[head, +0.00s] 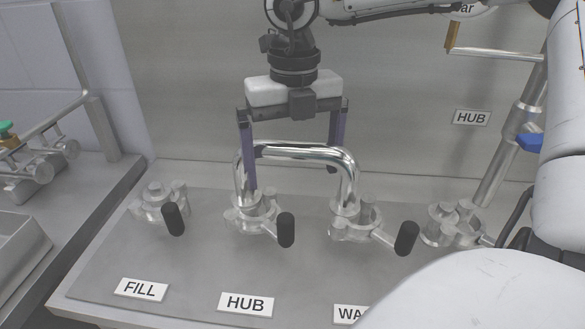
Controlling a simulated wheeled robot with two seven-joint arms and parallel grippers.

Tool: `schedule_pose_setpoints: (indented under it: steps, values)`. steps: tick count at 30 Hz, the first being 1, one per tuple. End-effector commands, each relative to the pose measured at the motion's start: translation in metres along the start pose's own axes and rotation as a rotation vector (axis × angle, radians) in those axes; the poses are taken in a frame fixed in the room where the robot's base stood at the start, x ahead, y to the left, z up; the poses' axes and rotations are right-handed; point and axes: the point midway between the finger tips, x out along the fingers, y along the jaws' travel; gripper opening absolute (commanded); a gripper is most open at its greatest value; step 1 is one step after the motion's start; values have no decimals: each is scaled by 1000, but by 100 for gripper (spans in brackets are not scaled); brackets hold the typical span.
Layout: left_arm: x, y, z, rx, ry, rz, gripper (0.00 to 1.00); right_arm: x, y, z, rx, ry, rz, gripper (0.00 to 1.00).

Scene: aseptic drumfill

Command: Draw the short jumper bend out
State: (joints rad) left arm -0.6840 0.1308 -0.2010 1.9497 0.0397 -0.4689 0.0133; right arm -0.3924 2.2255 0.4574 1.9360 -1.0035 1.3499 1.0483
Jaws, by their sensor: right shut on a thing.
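The short jumper bend (305,152) is a shiny steel inverted U. Its left leg comes down at the HUB port (252,215) and its right leg at the port labelled "WA" (352,222), the rest of that label being hidden. Both leg ends look to be at the ports; I cannot tell if they are fully seated. My right gripper (292,180) points down from above, shut on the bend, one dark finger near the left leg and the other behind the top bar. My left gripper is not in view.
The FILL port (158,204) with a black-handled clamp stands at the left. Black clamp handles (286,230) stick out in front of the ports. A slanted steel pipe (505,150) with a blue handle rises at the right, behind my white arm. A back wall stands close behind.

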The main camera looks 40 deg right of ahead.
Motion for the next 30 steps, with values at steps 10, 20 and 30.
schedule_pose_setpoints:
  steps: [10,20,30]
  values:
    - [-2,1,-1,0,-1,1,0,-10,-3,3,36,-7,-4,73]
    - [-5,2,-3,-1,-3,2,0,-18,-2,4,34,-11,-2,71]
    - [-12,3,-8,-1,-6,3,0,-32,-1,3,26,-9,-3,0]
